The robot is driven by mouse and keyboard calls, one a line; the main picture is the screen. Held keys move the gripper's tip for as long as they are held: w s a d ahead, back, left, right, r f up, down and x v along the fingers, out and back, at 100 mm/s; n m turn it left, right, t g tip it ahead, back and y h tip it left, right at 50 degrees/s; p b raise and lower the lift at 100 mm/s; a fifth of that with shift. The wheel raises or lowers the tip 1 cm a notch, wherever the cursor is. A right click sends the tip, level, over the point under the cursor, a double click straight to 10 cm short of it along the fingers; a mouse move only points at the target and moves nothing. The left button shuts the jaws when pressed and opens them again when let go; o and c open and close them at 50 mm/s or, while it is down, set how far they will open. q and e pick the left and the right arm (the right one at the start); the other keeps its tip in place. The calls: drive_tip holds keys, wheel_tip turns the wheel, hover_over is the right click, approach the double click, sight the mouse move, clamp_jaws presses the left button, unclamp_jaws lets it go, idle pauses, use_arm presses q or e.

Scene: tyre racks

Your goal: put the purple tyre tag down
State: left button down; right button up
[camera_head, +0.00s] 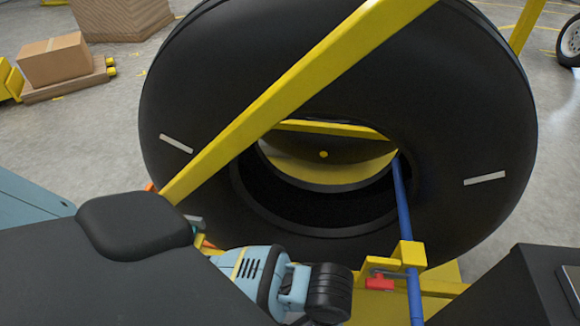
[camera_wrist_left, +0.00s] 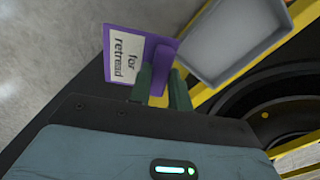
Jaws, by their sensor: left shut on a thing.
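The purple tyre tag (camera_wrist_left: 117,72) shows in the left wrist view, with a white label reading "for retread". My left gripper (camera_wrist_left: 162,78) is shut on a purple part at the tag's right side, between two dark fingers. The tag is held beside a grey, shallow tray (camera_wrist_left: 235,38) at its right; I cannot tell whether they touch. I cannot make out the tag or the left gripper's fingers in the head view. My right gripper is in neither view.
A big black tyre (camera_head: 475,110) stands in a yellow rack (camera_head: 300,85) with a slanting bar across it. A blue pole (camera_head: 402,200) and a red part (camera_head: 379,284) are at its front. A cardboard box (camera_head: 55,60) on a pallet (camera_head: 70,88) is far left, with open floor between.

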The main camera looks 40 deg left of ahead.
use_arm(q)
drive_tip(key=shift+s+d+f+m+b, duration=0.15)
drive_tip(key=shift+d+f+b, duration=0.15)
drive_tip(key=shift+f, duration=0.35)
drive_tip(key=shift+s+d+f+m+b, duration=0.1)
drive_tip(key=shift+d+f+m+b, duration=0.15)
drive_tip(key=shift+f, duration=0.35)
drive_tip(key=w+a, duration=0.1)
drive_tip(key=a, duration=0.3)
drive_tip(key=w+a, duration=0.1)
drive_tip(key=a, duration=0.3)
drive_tip(key=w+a+f+b, duration=0.1)
drive_tip(key=a, duration=0.4)
drive_tip(key=shift+w+f, duration=0.1)
drive_tip(key=shift+w, duration=0.25)
drive_tip(key=shift+w+a, duration=0.1)
drive_tip(key=shift+a, duration=0.25)
drive_tip(key=shift+w+a, duration=0.1)
drive_tip(key=shift+a, duration=0.15)
drive_tip(key=shift+a, duration=0.25)
drive_tip(key=f, duration=0.2)
drive_tip(key=f+b, duration=0.1)
drive_tip(key=shift+w+a+f, duration=0.1)
drive_tip(key=shift+a+f, duration=0.25)
drive_tip(key=c, duration=1.6)
unclamp_jaws()
drive_tip(key=shift+f, duration=0.1)
